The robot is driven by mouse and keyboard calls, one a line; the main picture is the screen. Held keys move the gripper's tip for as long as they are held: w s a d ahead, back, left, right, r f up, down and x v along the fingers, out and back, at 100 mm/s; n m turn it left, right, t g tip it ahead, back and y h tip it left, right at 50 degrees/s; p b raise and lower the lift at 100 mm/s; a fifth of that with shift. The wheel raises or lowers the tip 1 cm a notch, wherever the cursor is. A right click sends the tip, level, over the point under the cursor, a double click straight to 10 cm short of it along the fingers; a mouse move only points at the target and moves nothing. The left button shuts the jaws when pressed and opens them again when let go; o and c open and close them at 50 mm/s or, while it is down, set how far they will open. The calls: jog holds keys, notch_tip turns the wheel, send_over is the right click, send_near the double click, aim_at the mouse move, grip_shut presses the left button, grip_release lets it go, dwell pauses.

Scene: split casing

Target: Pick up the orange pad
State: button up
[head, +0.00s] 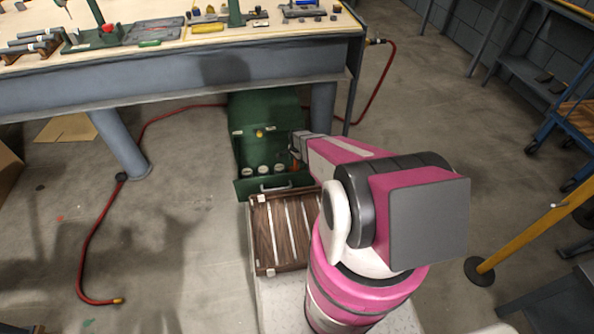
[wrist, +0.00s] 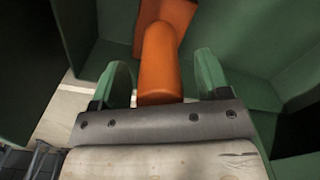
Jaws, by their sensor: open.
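In the wrist view an orange piece (wrist: 162,68), which looks like the orange pad, runs away from my wrist and widens at its far end. My gripper (wrist: 160,75) is open, with one finger on each side of the orange piece. Gaps show between it and both fingers. Its near end is hidden behind the grey edge of my gripper. In the head view my gripper (head: 297,146) is at the right side of an open green box (head: 245,145) under the workbench; the orange piece is too small to make out surely there.
Green walls (wrist: 235,35) stand close around my gripper in the wrist view. In the head view a workbench (head: 180,82) overhangs the green box. A slatted brown tray (head: 263,235) lies in front of the box. A red hose (head: 95,230) runs over the floor on the left.

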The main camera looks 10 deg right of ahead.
grip_shut()
jog(key=shift+r, duration=0.1)
notch_tip(320, 180, up, 18)
dwell(0.9)
